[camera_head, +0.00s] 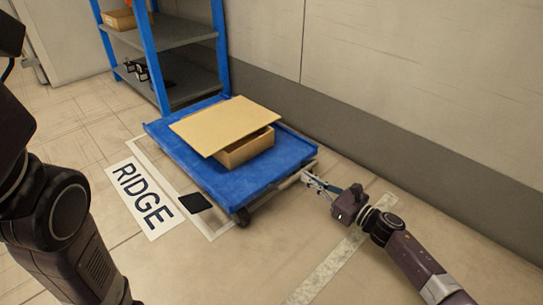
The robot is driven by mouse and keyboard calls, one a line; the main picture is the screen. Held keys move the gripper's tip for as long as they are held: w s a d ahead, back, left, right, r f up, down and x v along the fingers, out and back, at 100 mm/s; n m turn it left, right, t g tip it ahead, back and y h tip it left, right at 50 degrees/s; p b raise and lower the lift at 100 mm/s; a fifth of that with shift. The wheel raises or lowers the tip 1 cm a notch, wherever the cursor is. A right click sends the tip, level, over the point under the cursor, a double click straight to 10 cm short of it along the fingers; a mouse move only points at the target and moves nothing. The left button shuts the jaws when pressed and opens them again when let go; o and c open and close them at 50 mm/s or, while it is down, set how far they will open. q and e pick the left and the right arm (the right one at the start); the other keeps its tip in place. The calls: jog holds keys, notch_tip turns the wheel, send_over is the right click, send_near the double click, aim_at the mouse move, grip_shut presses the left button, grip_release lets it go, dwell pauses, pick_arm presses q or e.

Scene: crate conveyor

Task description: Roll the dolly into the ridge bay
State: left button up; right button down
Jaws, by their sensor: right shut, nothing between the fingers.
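The blue dolly (192,165) stands on the floor near the wall, over the pale outlined ridge bay (222,231). A white floor sign reading RIDGE (141,199) lies along the left of it. A cardboard box (247,150) with a flat cardboard sheet (222,124) over it rests on the dolly. My right gripper (309,178) is shut and empty, close beside the dolly's near right edge; I cannot tell whether it touches. My left arm comes in from the left, and its gripper is out of view.
A blue-framed shelf (151,50) stands just behind the dolly, holding a small box (119,19). The wall (398,80) runs along the right. A black square (195,203) lies by the sign. A pale floor strip (326,270) crosses the near floor. The floor at left is open.

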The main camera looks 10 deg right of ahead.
aim_at(299, 173)
jog(key=shift+x, duration=4.4)
jog(key=shift+p+v, duration=0.7)
jog(key=shift+v, duration=1.7)
jog(key=shift+p+v, duration=0.5)
jog(key=shift+v, duration=2.2)
